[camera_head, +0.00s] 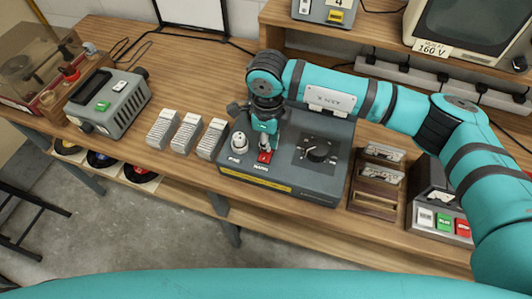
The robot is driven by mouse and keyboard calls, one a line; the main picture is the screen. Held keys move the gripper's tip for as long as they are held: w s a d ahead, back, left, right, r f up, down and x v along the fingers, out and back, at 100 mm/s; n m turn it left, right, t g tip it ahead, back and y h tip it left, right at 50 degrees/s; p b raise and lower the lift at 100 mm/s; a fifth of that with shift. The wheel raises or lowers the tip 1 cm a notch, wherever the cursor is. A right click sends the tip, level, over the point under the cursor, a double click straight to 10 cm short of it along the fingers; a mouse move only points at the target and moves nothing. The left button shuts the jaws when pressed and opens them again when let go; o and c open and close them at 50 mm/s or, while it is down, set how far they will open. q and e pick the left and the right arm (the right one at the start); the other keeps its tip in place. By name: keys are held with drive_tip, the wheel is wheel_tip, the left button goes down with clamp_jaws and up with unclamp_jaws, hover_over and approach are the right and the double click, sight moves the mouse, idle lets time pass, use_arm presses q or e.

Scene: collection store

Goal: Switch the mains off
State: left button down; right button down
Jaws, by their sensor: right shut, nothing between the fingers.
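The grey control box (305,185) sits on the wooden bench, with a yellow strip along its front. Its red mains switch (264,157) shows near the front edge of the top, above a white label that seems to read MAINS. My right gripper (265,143) points down right at the switch, shut and empty. Its tips hide the back part of the switch. I cannot tell whether they touch it, or which way the switch is set. A pale round knob (239,141) stands left of the switch and a black rotary knob (317,150) to its right. My left gripper is out of view.
Several white card stacks (187,133) stand left of the box, then a grey device with a green button (110,103). A wooden cassette rack (377,178) and a unit with coloured buttons (440,218) are to the right. A monitor (462,25) stands behind on a shelf.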

drive_tip(key=shift+f+b, duration=0.35)
drive_tip(key=shift+f, duration=0.1)
drive_tip(key=shift+r, duration=0.15)
drive_tip(key=shift+r+p, duration=1.25)
drive_tip(key=shift+r, duration=2.2)
